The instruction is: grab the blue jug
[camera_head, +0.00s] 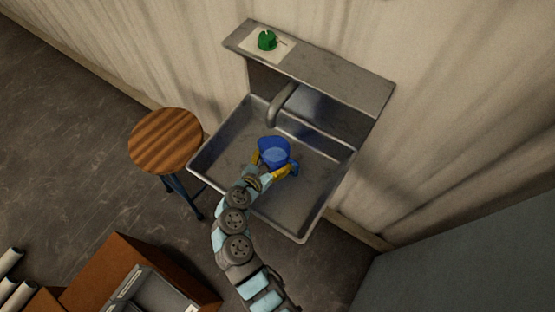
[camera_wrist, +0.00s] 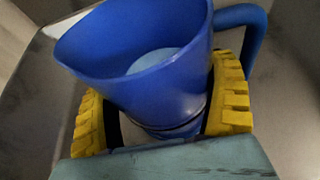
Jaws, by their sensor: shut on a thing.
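The blue jug (camera_head: 274,150) is upright or nearly so in the grey metal sink (camera_head: 236,140), below the faucet. In the wrist view the jug (camera_wrist: 150,75) fills the middle, its open mouth showing a lighter blue inside and its handle at the upper right. My gripper (camera_head: 272,168) reaches in from the front with yellow fingers on both sides of the jug. In the wrist view the gripper (camera_wrist: 162,122) is shut on the jug's lower body. I cannot tell whether the jug's base touches the sink floor.
A grey faucet (camera_head: 280,103) arches over the back of the sink. A shelf (camera_head: 335,78) above it bears a green object (camera_head: 267,40) on a pale sheet. A wooden stool (camera_head: 166,140) stands left of the sink. A brown box (camera_head: 120,262) is at the lower left.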

